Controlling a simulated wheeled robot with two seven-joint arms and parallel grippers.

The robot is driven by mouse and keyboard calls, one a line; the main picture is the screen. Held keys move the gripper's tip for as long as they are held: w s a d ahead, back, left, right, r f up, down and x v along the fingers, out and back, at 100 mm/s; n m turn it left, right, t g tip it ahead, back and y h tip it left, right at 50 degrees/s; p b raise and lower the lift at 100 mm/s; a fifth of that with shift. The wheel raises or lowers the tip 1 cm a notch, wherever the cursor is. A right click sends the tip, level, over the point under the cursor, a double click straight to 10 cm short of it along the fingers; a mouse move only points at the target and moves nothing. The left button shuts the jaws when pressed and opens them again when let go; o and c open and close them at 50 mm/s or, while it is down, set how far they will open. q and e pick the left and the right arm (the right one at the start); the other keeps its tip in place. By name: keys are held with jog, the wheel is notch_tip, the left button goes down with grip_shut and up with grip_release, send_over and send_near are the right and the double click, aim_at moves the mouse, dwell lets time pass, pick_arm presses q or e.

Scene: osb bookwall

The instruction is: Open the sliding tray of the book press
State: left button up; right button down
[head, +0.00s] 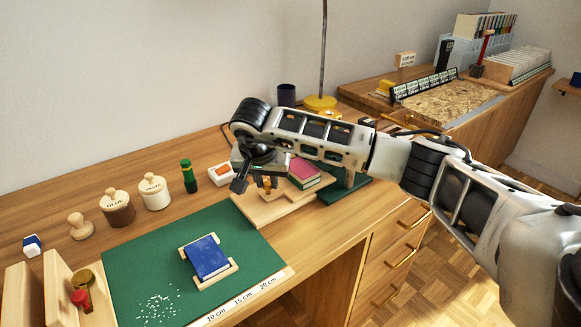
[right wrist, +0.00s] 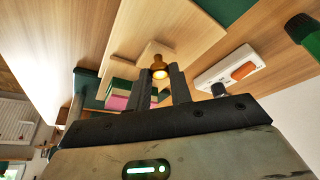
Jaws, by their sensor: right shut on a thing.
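The book press stands on the desk right of the green mat, partly hidden behind my right arm. Its pale wooden sliding tray (head: 262,211) lies low, with a small golden-brown knob (head: 267,182) at its left. A pink and green book (head: 304,174) sits behind the knob. My right gripper (head: 256,180) reaches down at the knob. In the right wrist view the knob (right wrist: 160,68) is between the two dark fingers, and the gripper (right wrist: 162,84) is shut on it. My left gripper is out of view.
The green mat (head: 140,254) holds a blue book (head: 208,256) in a wooden holder. A white box with an orange patch (head: 221,174), a green bottle (head: 188,176) and lidded jars (head: 154,190) stand behind. A yellow-based lamp (head: 320,102) is beyond my arm.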

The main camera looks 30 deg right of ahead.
jog(key=a, duration=0.5)
jog(key=shift+s+a, duration=0.25)
jog(key=shift+a, duration=0.05)
jog(key=c, duration=1.3)
grip_release()
jog(key=shift+d, duration=0.1)
jog(key=v, duration=1.6)
jog(key=shift+f, duration=0.1)
